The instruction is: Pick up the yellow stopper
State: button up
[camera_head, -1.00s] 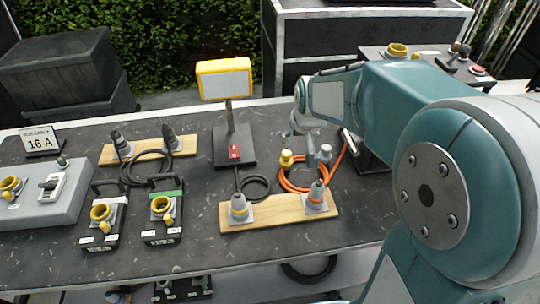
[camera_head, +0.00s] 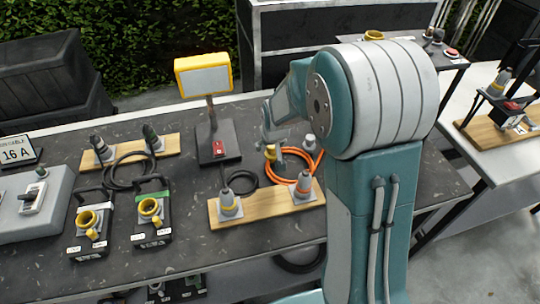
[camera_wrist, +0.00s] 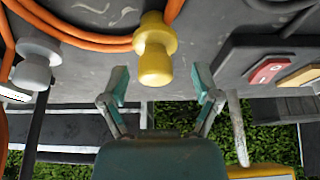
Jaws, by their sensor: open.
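The yellow stopper (camera_head: 271,153) stands on the dark bench top beside the orange cable coil, partly hidden behind my gripper (camera_head: 271,136). In the wrist view the yellow stopper (camera_wrist: 155,50) shows whole, with a wide collar and a rounded end. My gripper (camera_wrist: 161,84) is open and empty there. Its two fingers are spread to either side of the stopper's line, and the stopper sits just beyond the fingertips, apart from both.
A grey stopper (camera_head: 309,141) stands to the right of the yellow one. The orange cable (camera_head: 290,182) loops close by. A wooden board (camera_head: 262,208) with two plugs lies in front. A yellow-framed lamp (camera_head: 204,78) on a dark base with a red switch (camera_head: 219,148) stands left.

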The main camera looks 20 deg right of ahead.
jog(key=shift+w+d+f, duration=0.1)
jog(key=shift+d, duration=0.15)
grip_shut()
